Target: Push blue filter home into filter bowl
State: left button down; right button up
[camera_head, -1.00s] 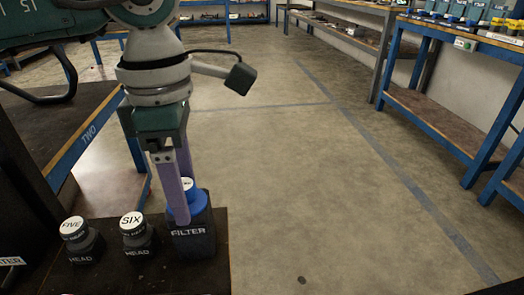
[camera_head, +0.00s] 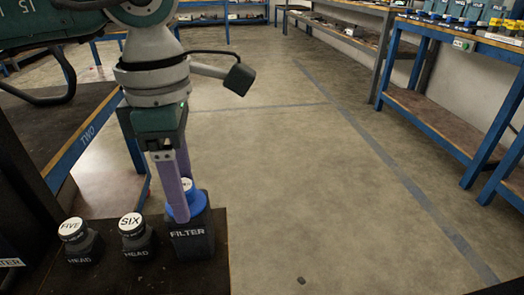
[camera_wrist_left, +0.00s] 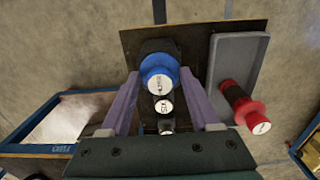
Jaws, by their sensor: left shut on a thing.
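The blue filter (camera_head: 196,203) with a white labelled top stands upright in the mouth of the black filter bowl (camera_head: 190,242), which is marked FILTER. Its blue upper part shows above the bowl's rim; how deep its lower end sits is hidden. My left gripper (camera_head: 184,207) points down with its purple fingers on either side of the filter, shut on it. In the left wrist view the blue filter (camera_wrist_left: 156,66) lies between the fingertips, over the dark bowl (camera_wrist_left: 158,46). My right gripper is not in view.
Two black heads, FIVE (camera_head: 82,245) and SIX (camera_head: 136,240), stand left of the bowl on the dark board (camera_head: 212,275). Open floor lies to the right.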

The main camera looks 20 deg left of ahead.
pick_arm(q)
jog(key=shift+r, duration=0.2)
jog(key=shift+r+p, duration=2.35)
jog(key=shift+r, duration=0.45)
jog(key=shift+r, duration=0.15)
jog(key=shift+r+p, duration=2.35)
jog(key=shift+r, duration=0.55)
